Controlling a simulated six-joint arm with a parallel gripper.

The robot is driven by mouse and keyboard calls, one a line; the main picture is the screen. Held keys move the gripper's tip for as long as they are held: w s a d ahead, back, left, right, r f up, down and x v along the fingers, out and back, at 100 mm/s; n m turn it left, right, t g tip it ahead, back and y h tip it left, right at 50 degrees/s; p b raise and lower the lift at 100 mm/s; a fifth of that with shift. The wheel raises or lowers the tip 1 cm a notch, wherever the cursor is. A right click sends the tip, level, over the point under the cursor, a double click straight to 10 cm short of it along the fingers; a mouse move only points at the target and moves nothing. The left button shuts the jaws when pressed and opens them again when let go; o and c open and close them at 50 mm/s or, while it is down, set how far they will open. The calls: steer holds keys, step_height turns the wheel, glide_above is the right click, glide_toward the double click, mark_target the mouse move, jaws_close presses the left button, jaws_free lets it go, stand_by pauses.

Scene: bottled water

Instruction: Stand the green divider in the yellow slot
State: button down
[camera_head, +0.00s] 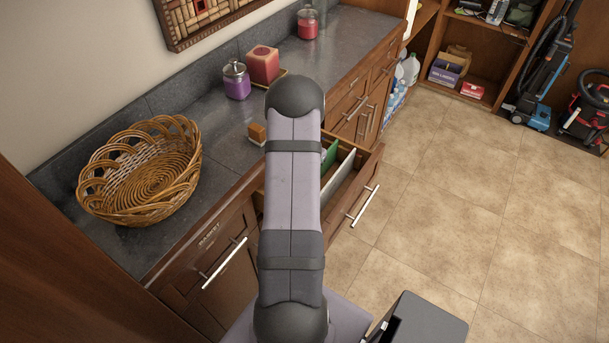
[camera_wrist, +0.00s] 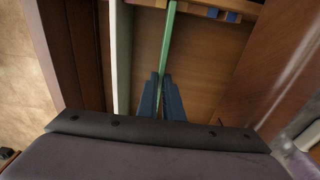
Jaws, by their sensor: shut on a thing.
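The green divider (camera_wrist: 168,40) shows edge-on as a thin strip between the fingers of my gripper (camera_wrist: 161,82) in the wrist view. The fingers are shut on it. It runs away from the fingers toward the far wall of the open drawer. In the head view part of the green divider (camera_head: 330,158) shows above the drawer, beside my arm; my arm hides the gripper there. Small coloured marks, blue and yellowish, sit on the drawer's far rail (camera_wrist: 200,9). I cannot clearly pick out the yellow slot or see whether the divider's lower edge touches anything.
A pale divider (camera_head: 338,181) stands in the drawer (camera_head: 367,160) nearer its front; it is left of the green one in the wrist view (camera_wrist: 115,60). A wicker basket (camera_head: 145,170), a purple jar (camera_head: 236,82) and a red candle (camera_head: 263,65) stand on the counter.

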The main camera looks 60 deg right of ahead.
steer(key=shift+f, duration=0.2)
steer(key=c, duration=1.8)
jaws_free()
steer(key=shift+c, duration=0.2)
steer(key=shift+r, duration=0.15)
steer(key=shift+a+r+b, duration=0.15)
steer(key=shift+r+b, duration=0.4)
steer(key=shift+r, duration=1.25)
steer(key=shift+a+r+b, duration=0.15)
steer(key=shift+r+b, duration=0.4)
steer(key=shift+r, duration=1.2)
